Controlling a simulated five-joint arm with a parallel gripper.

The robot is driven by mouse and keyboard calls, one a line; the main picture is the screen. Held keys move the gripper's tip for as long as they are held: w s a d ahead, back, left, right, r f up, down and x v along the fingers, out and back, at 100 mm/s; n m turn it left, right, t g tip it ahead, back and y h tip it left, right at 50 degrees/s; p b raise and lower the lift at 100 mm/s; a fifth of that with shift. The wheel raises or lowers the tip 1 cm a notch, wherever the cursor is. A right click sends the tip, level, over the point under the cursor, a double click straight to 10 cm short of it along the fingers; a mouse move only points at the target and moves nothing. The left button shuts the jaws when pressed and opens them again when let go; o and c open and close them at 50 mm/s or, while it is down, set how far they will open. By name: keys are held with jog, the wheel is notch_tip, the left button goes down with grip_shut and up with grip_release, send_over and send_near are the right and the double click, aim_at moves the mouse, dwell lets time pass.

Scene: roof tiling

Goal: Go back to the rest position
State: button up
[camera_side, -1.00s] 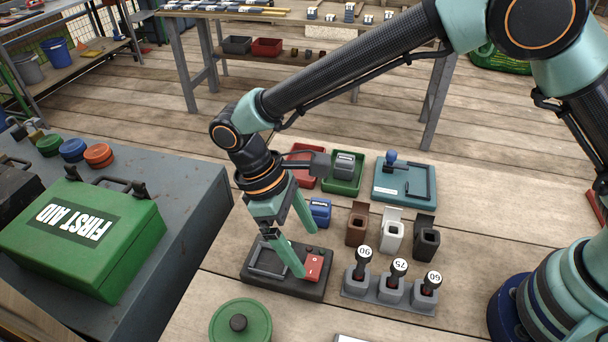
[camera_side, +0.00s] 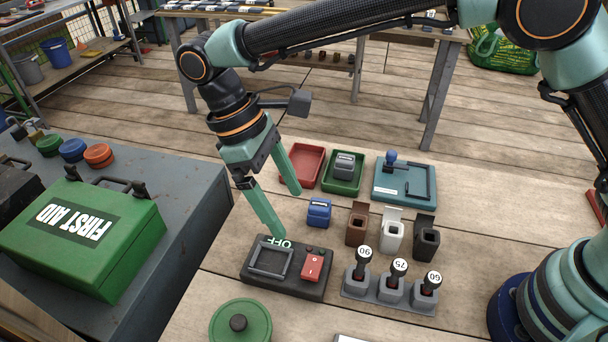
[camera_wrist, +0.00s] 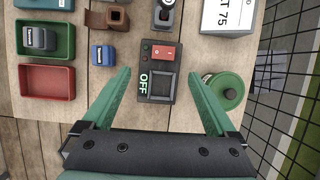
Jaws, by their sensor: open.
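My gripper (camera_side: 288,213) is open and empty, its two green fingers spread above the bench. In the side view it hangs over the back of a black switch box (camera_side: 287,290) with a red rocker switch (camera_side: 312,266), a square frame and the word OFF. The fingers look apart from the box. In the wrist view the fingers of my gripper (camera_wrist: 166,85) point toward the same switch box (camera_wrist: 152,88), which lies between and beyond the tips. Its red switch (camera_wrist: 163,53) shows there too.
A blue block (camera_side: 319,212), a red tray (camera_side: 302,170), a green tray (camera_side: 343,187) with a grey block, and a teal plate (camera_side: 404,183) stand behind. Numbered handles sit in a grey rack (camera_side: 389,294). A round green lid (camera_side: 240,322) lies in front. A first aid box (camera_side: 85,238) stands left.

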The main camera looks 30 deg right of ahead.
jog(key=w+d+r+m+t+y, duration=0.1)
jog(key=d+r+m+t+y, duration=0.1)
jog(key=d+r, duration=0.45)
jog(key=w+d+r+m+t+y, duration=0.1)
jog(key=d+r+m+t, duration=0.15)
jog(key=d, duration=0.65)
jog(key=s+d+m+t, duration=0.2)
jog(key=s+d, duration=0.1)
jog(key=d, duration=0.4)
jog(key=s+d+m+t, duration=0.2)
jog(key=s+d, duration=0.1)
jog(key=d, duration=0.4)
jog(key=shift+d+r+m, duration=0.15)
jog(key=shift+r+m, duration=0.2)
jog(key=shift+r, duration=0.05)
